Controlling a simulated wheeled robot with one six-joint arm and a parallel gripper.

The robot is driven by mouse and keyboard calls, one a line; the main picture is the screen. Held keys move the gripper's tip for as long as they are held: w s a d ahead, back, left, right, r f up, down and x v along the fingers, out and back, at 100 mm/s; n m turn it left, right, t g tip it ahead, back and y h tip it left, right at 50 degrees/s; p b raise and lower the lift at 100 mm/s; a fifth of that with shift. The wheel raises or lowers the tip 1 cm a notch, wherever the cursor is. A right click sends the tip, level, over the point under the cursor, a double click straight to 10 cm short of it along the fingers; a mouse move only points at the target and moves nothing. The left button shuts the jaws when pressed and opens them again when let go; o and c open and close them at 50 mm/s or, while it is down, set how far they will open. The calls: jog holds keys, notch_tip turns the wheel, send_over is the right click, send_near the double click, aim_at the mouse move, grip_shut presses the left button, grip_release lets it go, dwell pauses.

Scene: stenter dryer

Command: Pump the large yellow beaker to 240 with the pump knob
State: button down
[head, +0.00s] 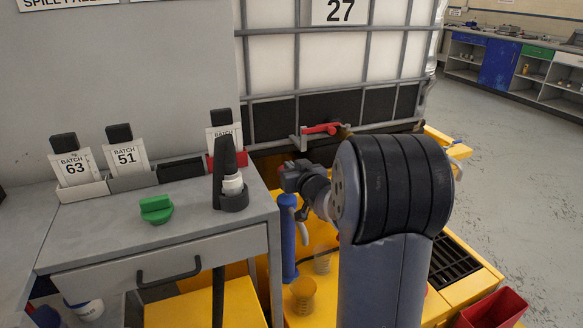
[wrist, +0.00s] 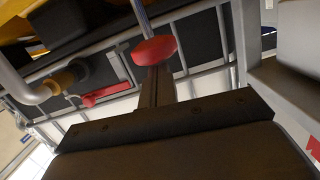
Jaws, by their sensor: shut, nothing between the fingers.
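A red knob (wrist: 154,50) on a thin metal rod shows in the wrist view, right at the tips of my gripper (wrist: 156,76). My gripper's fingers are shut with nothing between them; I cannot tell whether they touch the knob. In the head view my gripper (head: 291,178) is above a blue pump cylinder (head: 288,245), and the knob is hidden there. A yellow-tinted beaker (head: 303,294) stands on the yellow platform below. A clearer beaker (head: 323,260) stands behind it, partly beside my arm. Their levels cannot be read.
A caged white tank (head: 340,62) with a red valve lever (head: 322,129) stands behind. The lever also shows in the wrist view (wrist: 106,94). A grey bench (head: 150,243) with a green knob (head: 156,208) is at left. A red bin (head: 493,309) is at lower right.

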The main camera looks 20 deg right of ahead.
notch_tip(320, 180, down, 8)
jog(key=b, duration=0.5)
